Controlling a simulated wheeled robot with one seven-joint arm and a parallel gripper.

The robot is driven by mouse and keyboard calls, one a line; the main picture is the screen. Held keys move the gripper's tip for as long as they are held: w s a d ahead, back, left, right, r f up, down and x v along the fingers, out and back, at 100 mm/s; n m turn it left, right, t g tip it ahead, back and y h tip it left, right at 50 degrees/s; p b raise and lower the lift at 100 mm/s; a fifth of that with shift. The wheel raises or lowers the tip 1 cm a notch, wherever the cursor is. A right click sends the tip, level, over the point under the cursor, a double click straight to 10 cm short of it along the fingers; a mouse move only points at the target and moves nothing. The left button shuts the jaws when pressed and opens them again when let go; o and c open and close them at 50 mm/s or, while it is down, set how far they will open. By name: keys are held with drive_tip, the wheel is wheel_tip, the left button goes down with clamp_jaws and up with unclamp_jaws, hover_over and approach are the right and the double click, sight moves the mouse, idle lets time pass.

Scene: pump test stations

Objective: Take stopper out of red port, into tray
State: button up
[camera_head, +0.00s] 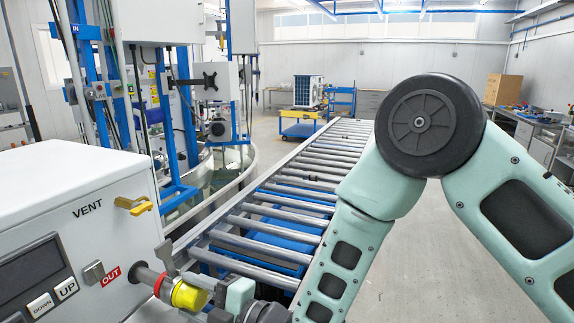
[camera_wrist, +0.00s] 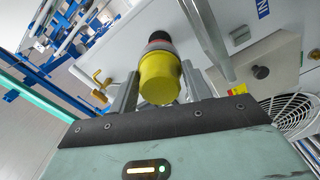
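The yellow stopper (camera_head: 187,296) sits on the end of the port with a red ring (camera_head: 159,284), beside the red OUT label on the white station. In the wrist view the stopper (camera_wrist: 160,78) lies between the two fingers of my gripper (camera_wrist: 161,85), with the red ring (camera_wrist: 158,47) and the dark port behind it. The fingers flank the stopper closely. I cannot tell whether they touch it. In the head view my gripper is at the bottom, at the stopper's free end, partly cut off. No tray for the stopper is identifiable in either view.
The white station (camera_head: 75,200) fills the left, with a yellow VENT valve (camera_head: 134,205) above the port. A roller conveyor (camera_head: 285,215) runs away behind the stopper. A grey floor area lies open to the right, behind my arm. A fan grille (camera_wrist: 290,115) shows in the wrist view.

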drive_tip(key=c, duration=0.4)
drive_tip(key=shift+b+v, duration=0.9)
drive_tip(key=shift+v, duration=0.9)
drive_tip(key=shift+b+v, duration=0.45)
drive_tip(key=shift+v, duration=1)
